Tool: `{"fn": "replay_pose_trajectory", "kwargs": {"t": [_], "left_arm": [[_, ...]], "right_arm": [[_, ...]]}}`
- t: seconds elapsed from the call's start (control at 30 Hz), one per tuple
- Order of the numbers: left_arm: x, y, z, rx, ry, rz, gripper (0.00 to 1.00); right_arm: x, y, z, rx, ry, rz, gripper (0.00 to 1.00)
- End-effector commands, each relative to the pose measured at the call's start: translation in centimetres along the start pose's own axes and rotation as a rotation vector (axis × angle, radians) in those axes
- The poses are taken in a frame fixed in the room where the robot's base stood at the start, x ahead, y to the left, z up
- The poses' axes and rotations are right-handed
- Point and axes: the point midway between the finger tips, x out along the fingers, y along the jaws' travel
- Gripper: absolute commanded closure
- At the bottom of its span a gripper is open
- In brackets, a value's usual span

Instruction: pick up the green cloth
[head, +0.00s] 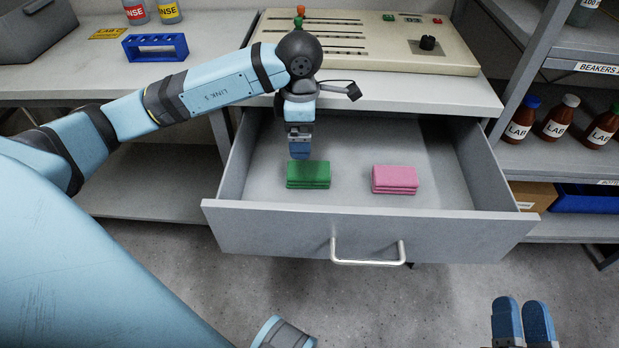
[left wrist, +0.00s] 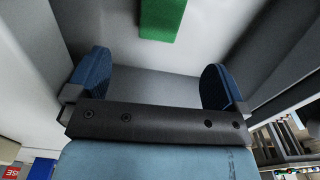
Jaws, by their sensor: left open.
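The green cloth (head: 308,174) lies folded in a flat stack in the open drawer, left of its middle. It also shows at the top of the left wrist view (left wrist: 162,18). My left gripper (head: 299,150) points down into the drawer, just behind and above the green cloth, apart from it. In the left wrist view its fingers (left wrist: 153,78) are wide apart with nothing between them. My right gripper (head: 523,322) is at the bottom right of the head view, low over the floor side, with its two fingers side by side; the gap is hard to judge.
A folded pink cloth (head: 395,180) lies right of the green one. The drawer (head: 270,225) is pulled out, with walls around the cloths and a handle (head: 367,254) in front. Shelves with brown bottles (head: 558,117) are at the right.

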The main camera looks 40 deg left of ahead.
Motion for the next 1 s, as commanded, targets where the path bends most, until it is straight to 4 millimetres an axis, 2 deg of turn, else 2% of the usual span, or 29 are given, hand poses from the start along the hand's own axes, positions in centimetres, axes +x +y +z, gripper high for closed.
{"fn": "replay_pose_trajectory", "kwargs": {"t": [0.03, 0.2, 0.47, 0.8, 1.0], "left_arm": [[1.6, -0.1, 0.0, 0.001, 0.001, -0.004, 0.01], [4.4, -0.1, 0.0, -0.001, -0.001, -0.003, 0.01], [5.8, -0.1, 0.0, 0.000, -0.002, -0.003, 0.01], [10.3, -0.1, 0.1, 0.000, -0.002, -0.003, 0.01], [10.4, -0.1, 0.1, 0.000, -0.003, -0.002, 0.01]], "right_arm": [[0.0, -0.1, 0.1, 0.003, 0.018, -0.009, 0.62], [0.1, -0.3, 0.2, 0.012, 0.022, -0.022, 0.62], [0.1, -0.2, 0.9, 0.014, -0.005, -0.022, 0.62], [0.0, 0.2, 3.0, 0.014, -0.076, -0.028, 0.62], [0.0, 0.1, 3.0, 0.016, -0.081, -0.028, 0.62]]}}
